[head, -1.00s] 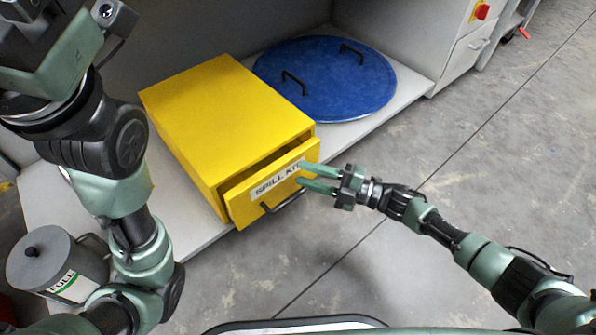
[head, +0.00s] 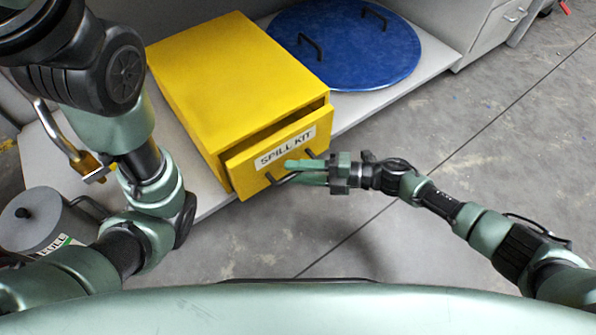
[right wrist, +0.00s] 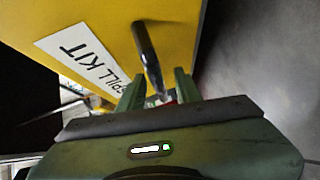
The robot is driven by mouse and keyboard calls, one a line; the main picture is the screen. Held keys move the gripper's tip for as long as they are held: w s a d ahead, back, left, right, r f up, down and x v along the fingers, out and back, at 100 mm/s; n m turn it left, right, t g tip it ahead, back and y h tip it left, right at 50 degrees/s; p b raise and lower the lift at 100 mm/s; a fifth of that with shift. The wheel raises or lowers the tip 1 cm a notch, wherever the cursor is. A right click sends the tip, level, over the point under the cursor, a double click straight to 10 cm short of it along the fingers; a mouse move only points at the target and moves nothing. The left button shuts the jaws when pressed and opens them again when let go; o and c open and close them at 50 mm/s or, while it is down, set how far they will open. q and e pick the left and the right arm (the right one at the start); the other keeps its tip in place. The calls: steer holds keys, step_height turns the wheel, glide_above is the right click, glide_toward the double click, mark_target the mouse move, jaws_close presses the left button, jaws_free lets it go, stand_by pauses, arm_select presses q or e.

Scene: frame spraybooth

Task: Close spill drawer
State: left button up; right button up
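The yellow spill kit box (head: 225,75) stands on a low grey shelf. Its drawer (head: 238,172), labelled SPILL KIT, is partly open, with a dark gap above its front. A dark bar handle (head: 290,172) is on the drawer front; it also shows in the right wrist view (right wrist: 148,52). My right gripper (head: 305,172) is at the handle, its green fingers pointing at the drawer front. In the right wrist view the fingers (right wrist: 158,90) are apart, with the handle showing between them; contact is not clear.
A blue round lid (head: 350,50) with two dark handles lies right of the box on the shelf. A grey lidded can (head: 40,222) stands at the lower left. Open concrete floor (head: 470,170) lies to the right.

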steer(key=shift+c, duration=0.3)
jaws_close()
steer(key=shift+w, duration=0.1)
stand_by(1.0)
